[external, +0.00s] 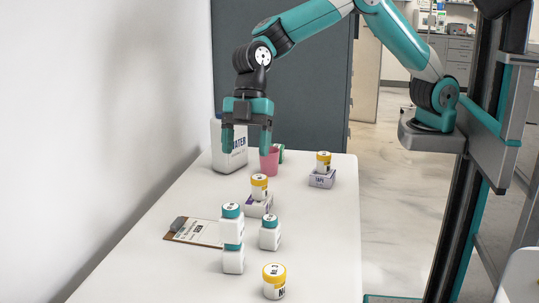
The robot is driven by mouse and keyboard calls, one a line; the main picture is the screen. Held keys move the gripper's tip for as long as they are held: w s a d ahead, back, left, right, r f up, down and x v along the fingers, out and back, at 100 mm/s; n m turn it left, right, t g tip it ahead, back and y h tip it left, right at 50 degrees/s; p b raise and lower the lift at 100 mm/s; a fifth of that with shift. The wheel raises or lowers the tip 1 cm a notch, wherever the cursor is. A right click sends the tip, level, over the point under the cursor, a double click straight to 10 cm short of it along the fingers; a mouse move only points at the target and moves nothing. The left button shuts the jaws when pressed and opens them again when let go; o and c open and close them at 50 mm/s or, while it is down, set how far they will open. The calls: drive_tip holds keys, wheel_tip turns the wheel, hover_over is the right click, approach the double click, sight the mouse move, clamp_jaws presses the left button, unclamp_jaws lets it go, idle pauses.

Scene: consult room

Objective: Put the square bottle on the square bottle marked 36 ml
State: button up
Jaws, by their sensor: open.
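A white square bottle with a teal cap (231,228) stands upright on top of another white square bottle (233,262). A third teal-capped square bottle (269,238) stands on the table just right of this stack. The markings are too small to read, so I cannot tell which bottle is marked 36 ml. My gripper (246,150) is open and empty, pointing down.
A yellow-capped jar (274,284) stands near the front. Other yellow-capped jars stand on a box (268,207) and on the tape box (321,181). A clipboard (196,233) lies left of the stack.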

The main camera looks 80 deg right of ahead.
drive_tip(key=s+d+r+m, duration=0.3)
drive_tip(key=s+d+r, duration=0.3)
drive_tip(key=d, duration=0.1)
drive_tip(key=s+d+m, duration=0.2)
drive_tip(key=s+d, duration=0.2)
drive_tip(key=s, duration=0.3)
drive_tip(key=s+d+r+m, duration=0.1)
drive_tip(key=s+d+m, duration=0.1)
drive_tip(key=s+d, duration=0.2)
drive_tip(key=s+d+m, duration=0.2)
drive_tip(key=s+d, duration=0.3)
drive_tip(key=s, duration=0.5)
drive_tip(key=shift+s+r+m, duration=0.25)
drive_tip(key=shift+r+m, duration=0.1)
drive_tip(key=shift+m, duration=0.05)
wheel_tip(320, 180, up, 4)
drive_tip(key=p, duration=0.4)
drive_tip(key=shift+a, duration=0.1)
